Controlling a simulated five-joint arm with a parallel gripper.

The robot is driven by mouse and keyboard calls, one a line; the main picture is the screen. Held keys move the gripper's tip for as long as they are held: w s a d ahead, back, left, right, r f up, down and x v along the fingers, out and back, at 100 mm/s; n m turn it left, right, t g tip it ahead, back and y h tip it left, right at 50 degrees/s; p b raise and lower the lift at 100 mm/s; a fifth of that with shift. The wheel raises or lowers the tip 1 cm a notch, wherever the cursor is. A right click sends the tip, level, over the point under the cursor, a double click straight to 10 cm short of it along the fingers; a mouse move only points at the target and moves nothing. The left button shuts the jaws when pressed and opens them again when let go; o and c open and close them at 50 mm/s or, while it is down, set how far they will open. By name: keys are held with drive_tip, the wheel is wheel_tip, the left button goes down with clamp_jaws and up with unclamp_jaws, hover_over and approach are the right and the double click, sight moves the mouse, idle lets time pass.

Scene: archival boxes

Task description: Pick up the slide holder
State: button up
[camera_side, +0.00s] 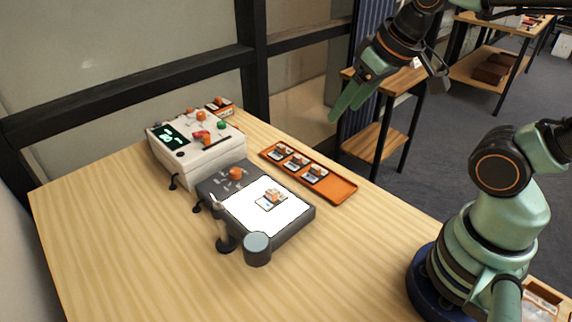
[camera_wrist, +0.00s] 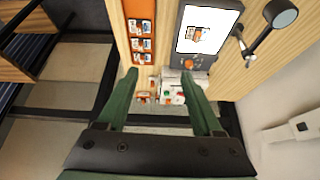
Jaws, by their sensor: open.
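A small slide holder with an orange piece on it (camera_side: 271,199) lies on the white lit panel of a dark light table (camera_side: 295,231). It also shows in the wrist view (camera_wrist: 196,33). Three similar small holders (camera_side: 297,161) lie in a row in an orange tray (camera_side: 341,190); the wrist view shows them too (camera_wrist: 141,44). Which one the task means, I cannot tell. My gripper (camera_side: 347,110) is open and empty, high above the table's far edge, apart from every holder. Its two green fingers (camera_wrist: 158,75) are spread in the wrist view.
A white instrument box (camera_side: 200,155) with a green display stands left of the light table. A small orange-and-white item (camera_side: 219,106) is behind it. The front wood surface is clear.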

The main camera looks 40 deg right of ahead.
drive_tip(key=w+a+f+m+g, duration=0.25)
drive_tip(key=w+a+m, duration=0.2)
drive_tip(key=m, duration=0.35)
drive_tip(key=m+g, duration=0.3)
drive_tip(key=m, duration=0.6)
hover_over(271, 191)
wheel_tip(271, 191, down, 6)
drive_tip(key=shift+m, duration=0.3)
drive_tip(key=f, duration=0.5)
drive_tip(key=shift+s+a+f, duration=0.1)
drive_tip(key=shift+s+f, duration=0.1)
drive_tip(key=shift+f, duration=0.1)
drive_tip(key=shift+w+f, duration=0.15)
drive_tip(key=shift+f, duration=2.95)
clamp_jaws()
